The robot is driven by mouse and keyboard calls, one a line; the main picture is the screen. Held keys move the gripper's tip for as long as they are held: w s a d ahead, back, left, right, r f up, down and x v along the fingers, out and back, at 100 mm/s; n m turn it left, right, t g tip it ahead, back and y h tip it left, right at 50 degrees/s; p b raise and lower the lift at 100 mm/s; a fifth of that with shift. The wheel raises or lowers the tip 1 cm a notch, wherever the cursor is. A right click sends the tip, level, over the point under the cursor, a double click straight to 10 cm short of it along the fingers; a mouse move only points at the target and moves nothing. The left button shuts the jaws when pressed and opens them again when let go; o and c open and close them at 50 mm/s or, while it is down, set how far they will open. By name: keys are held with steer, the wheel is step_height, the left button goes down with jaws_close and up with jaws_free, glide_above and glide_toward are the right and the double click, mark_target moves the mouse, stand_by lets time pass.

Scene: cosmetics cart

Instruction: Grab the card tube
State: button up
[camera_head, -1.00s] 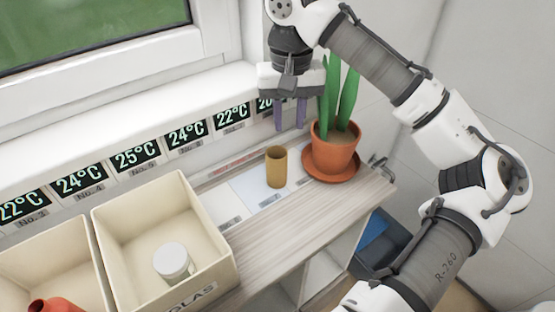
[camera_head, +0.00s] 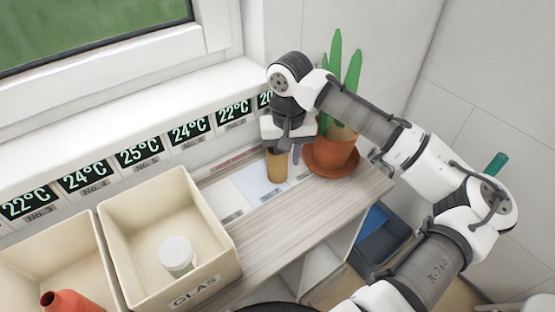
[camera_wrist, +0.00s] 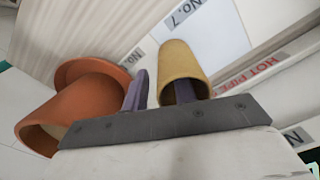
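The card tube (camera_head: 277,168) is a short, upright brown cylinder with an open top, standing on a white label area of the wooden shelf. In the wrist view the tube (camera_wrist: 184,58) shows its open end towards me. My gripper (camera_wrist: 161,88) is pointed down over it with its two purple fingers apart. One finger is outside the tube, on the plant-pot side. The other appears to reach into the tube's opening, its tip hidden. In the head view my gripper (camera_head: 286,152) covers the tube's top. I cannot tell whether either finger touches the wall.
A terracotta pot (camera_head: 331,158) with a green plant stands close right of the tube; it also shows in the wrist view (camera_wrist: 92,103). A cream bin (camera_head: 125,228) holding a white jar (camera_head: 177,256) stands left. Another bin beside it holds a red item (camera_head: 70,301). The wall is behind.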

jaws_close()
steer(key=shift+r, duration=0.1)
stand_by(0.3)
